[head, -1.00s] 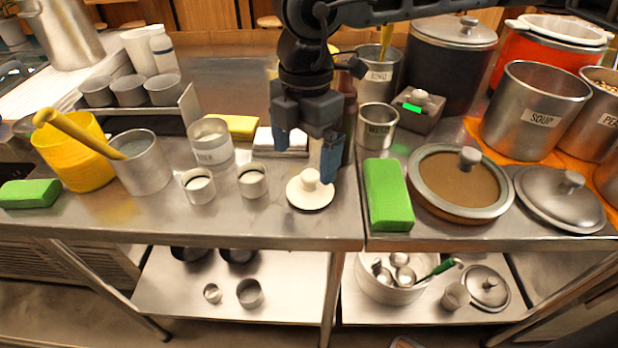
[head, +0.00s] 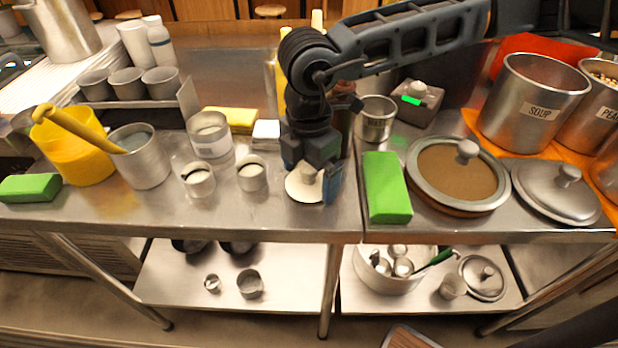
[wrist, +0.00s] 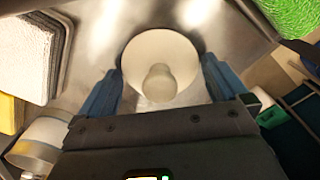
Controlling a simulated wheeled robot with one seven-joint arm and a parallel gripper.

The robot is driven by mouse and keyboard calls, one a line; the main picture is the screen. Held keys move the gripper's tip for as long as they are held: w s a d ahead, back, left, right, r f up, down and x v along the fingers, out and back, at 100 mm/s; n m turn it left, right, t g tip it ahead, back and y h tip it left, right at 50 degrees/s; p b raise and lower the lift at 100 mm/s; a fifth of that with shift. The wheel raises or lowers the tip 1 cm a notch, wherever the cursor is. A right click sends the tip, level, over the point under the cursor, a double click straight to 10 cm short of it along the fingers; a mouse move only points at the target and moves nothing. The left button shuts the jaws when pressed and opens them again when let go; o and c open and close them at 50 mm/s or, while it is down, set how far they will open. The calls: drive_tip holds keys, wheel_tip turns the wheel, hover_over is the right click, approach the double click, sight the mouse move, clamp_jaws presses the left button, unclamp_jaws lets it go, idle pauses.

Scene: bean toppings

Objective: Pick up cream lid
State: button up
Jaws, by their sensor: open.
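The cream lid (head: 297,190) lies on the metal counter near its front edge, and its knob is partly hidden by my gripper in the head view. In the wrist view the cream lid (wrist: 142,48) is a round pale disc with an upright knob, lying ahead of and between my two blue fingers. My gripper (head: 313,190) is open and low over the lid. In the wrist view my gripper (wrist: 163,82) has one finger at each side of the knob, with a gap on both sides. It holds nothing.
A green block (head: 387,187) stands close to the right of the lid. Two small white cups (head: 251,175) stand to its left. A large round lidded pot (head: 459,205) is farther right. A yellow sponge (head: 230,119) lies behind. The counter's front edge is close.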

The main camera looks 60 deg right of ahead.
drive_tip(key=shift+c, duration=0.3)
drive_tip(key=c, duration=0.4)
